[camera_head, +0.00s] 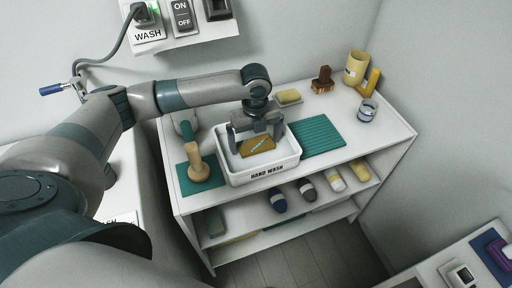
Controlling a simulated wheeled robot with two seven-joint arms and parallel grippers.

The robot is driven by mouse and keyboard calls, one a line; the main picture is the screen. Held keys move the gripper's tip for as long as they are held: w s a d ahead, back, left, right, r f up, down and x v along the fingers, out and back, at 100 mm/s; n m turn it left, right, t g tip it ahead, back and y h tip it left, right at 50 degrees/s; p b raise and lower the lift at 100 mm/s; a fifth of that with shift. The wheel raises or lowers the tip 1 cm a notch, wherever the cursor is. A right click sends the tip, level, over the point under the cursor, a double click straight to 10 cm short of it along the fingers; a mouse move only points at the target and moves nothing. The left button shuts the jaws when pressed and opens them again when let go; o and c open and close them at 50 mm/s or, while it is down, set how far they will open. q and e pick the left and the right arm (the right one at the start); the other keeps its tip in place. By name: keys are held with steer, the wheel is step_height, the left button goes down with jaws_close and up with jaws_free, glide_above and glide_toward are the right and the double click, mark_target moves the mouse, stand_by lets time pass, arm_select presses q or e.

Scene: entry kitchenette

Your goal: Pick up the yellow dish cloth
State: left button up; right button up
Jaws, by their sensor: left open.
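A mustard-yellow folded piece (257,147), which looks like the yellow dish cloth, lies in the white tub (265,178) labelled HAND WASH. A light streak or label crosses its top. My left gripper (256,141) points down over the tub from above. It is open, with one finger to the left of the cloth and the other to its right. I cannot tell whether the fingers touch the cloth. The gripper's body hides part of the tub's back. My right gripper is not in view.
A wooden-handled tool (197,165) stands left of the tub. A teal mat (318,134) lies to its right. Behind are a soap dish (288,97), brush (322,80), tan cup (356,66) and glass jar (367,110). Rolled items (307,190) lie on the shelf below.

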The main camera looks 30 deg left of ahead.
mark_target(259, 144)
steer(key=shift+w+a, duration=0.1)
arm_select(q)
steer(key=c, duration=0.8)
steer(key=shift+c, duration=0.9)
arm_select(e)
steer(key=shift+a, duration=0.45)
arm_select(q)
steer(key=shift+r, duration=0.15)
steer(key=shift+w+r+b, duration=0.1)
steer(key=shift+r+b, duration=0.2)
steer(key=shift+r, duration=0.3)
step_height(259, 144, up, 2)
steer(key=shift+r+b, duration=0.15)
steer(key=shift+b, duration=0.25)
steer(key=shift+d+r, duration=0.45)
steer(key=shift+d, duration=0.25)
steer(key=d+r+b, duration=0.2)
steer(key=d+r, duration=0.4)
steer(key=d, duration=0.4)
steer(key=shift+d+r, duration=0.15)
steer(key=shift+r, duration=0.05)
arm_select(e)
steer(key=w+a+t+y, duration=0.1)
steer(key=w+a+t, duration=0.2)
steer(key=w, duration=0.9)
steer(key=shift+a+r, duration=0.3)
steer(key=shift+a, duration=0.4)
